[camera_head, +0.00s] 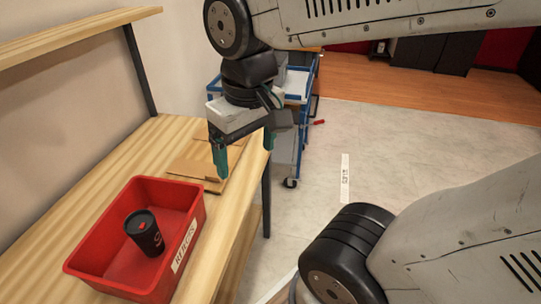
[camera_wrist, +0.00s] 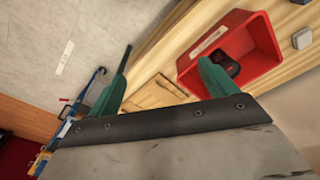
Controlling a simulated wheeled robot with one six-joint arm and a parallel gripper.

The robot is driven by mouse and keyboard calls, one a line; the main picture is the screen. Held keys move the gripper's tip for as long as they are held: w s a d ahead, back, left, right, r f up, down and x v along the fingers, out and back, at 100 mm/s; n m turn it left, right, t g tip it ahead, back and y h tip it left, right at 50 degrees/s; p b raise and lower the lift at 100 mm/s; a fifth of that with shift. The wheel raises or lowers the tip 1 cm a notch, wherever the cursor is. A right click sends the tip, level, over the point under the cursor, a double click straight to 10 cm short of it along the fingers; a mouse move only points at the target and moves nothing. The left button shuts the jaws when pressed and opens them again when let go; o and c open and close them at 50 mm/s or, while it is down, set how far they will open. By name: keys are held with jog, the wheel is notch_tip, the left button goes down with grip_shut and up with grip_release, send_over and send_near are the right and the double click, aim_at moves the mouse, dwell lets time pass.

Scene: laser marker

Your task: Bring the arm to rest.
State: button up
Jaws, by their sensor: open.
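My gripper (camera_head: 245,160) hangs over the right edge of the wooden table, fingers pointing down. Its two green fingers are apart with nothing between them; they also show in the wrist view (camera_wrist: 160,85). My arm reaches in from the right across the upper part of the head view. A red bin (camera_head: 100,240) labelled as rejects stands on the table in front of and left of the gripper. A black cup (camera_head: 146,236) stands in the bin, apart from the gripper. The bin also shows in the wrist view (camera_wrist: 262,45).
The wooden table (camera_head: 150,145) carries flat brown boards (camera_head: 192,168) behind the bin, near and below the gripper. A wooden shelf (camera_head: 70,40) runs above the table at left. A blue cart (camera_head: 290,150) stands behind the gripper. The pale floor (camera_head: 420,150) at right is mostly clear.

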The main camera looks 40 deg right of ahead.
jog(key=s, duration=0.1)
jog(key=s+d, duration=0.1)
jog(key=s, duration=0.2)
jog(key=shift+s+d+f, duration=0.1)
jog(key=shift+d+f, duration=0.05)
jog(key=shift+d, duration=0.2)
dwell(0.8)
